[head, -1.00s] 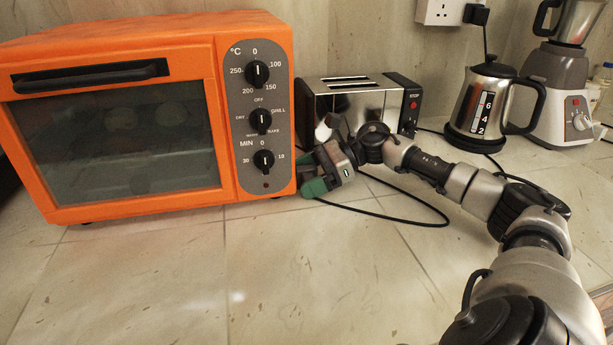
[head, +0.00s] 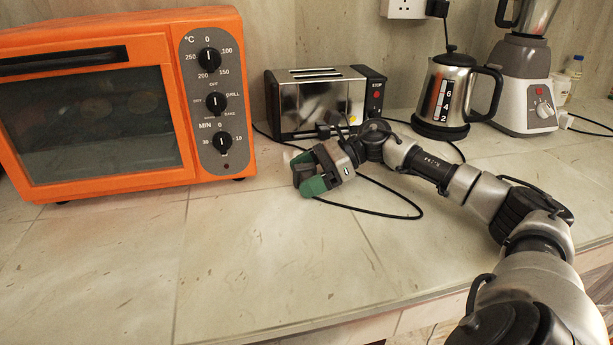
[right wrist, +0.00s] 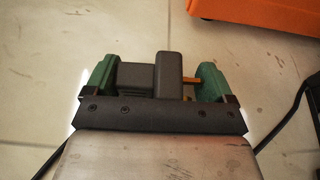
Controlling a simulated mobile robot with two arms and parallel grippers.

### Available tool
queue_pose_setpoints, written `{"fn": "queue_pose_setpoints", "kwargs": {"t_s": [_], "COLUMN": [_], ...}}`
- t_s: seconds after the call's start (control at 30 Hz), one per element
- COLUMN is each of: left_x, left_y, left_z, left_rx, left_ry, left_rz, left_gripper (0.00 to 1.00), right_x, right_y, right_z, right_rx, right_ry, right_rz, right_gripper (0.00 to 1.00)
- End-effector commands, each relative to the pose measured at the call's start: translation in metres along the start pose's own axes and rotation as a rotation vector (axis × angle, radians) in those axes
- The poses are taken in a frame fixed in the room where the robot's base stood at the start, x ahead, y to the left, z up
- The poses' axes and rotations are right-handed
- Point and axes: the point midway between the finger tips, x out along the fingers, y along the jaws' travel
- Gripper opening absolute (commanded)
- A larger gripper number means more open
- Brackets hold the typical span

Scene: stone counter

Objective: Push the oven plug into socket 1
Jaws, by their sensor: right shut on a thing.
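My right gripper (head: 306,174), with green fingers, is low over the counter in front of the toaster, to the right of the oven (head: 95,105). It is shut on the dark grey oven plug (right wrist: 168,75); the right wrist view shows the plug between the green fingers, with brass pins pointing right. In the head view the plug is mostly hidden by the fingers. A white wall socket plate (head: 404,8) is at the top, cut by the frame edge, with a black plug (head: 437,8) at its right end. I cannot tell which outlet is socket 1. My left gripper is not in view.
A chrome toaster (head: 318,103) stands behind the gripper. A kettle (head: 447,95) and a blender (head: 524,85) stand farther right, by the wall. A black cable (head: 395,213) loops on the counter. The front counter (head: 240,260) is clear.

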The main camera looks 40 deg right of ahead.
Motion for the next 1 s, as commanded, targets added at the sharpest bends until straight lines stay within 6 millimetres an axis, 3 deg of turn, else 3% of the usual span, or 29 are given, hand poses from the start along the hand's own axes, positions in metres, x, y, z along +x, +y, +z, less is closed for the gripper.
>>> {"fn": "queue_pose_setpoints", "kwargs": {"t_s": [0.5, 0.53, 0.6, 0.87, 1.0], "left_x": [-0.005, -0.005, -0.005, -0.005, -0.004], "left_y": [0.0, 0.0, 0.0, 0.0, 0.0], "left_z": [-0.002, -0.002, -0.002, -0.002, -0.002], "left_rx": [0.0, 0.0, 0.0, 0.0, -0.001], "left_ry": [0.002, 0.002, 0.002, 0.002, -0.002], "left_rz": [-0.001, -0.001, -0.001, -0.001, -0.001], "left_gripper": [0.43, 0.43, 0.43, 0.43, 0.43], "right_x": [0.001, 0.001, 0.001, -0.001, -0.016], "right_y": [0.001, 0.001, 0.001, 0.001, 0.0], "right_z": [0.001, 0.001, 0.001, 0.001, -0.001], "right_rx": [-0.001, -0.001, -0.001, 0.0, 0.002], "right_ry": [-0.001, -0.001, -0.001, 0.0, 0.003], "right_rz": [0.001, 0.001, 0.001, 0.001, -0.002], "right_gripper": [0.6, 0.89, 1.0, 1.0, 1.0]}}
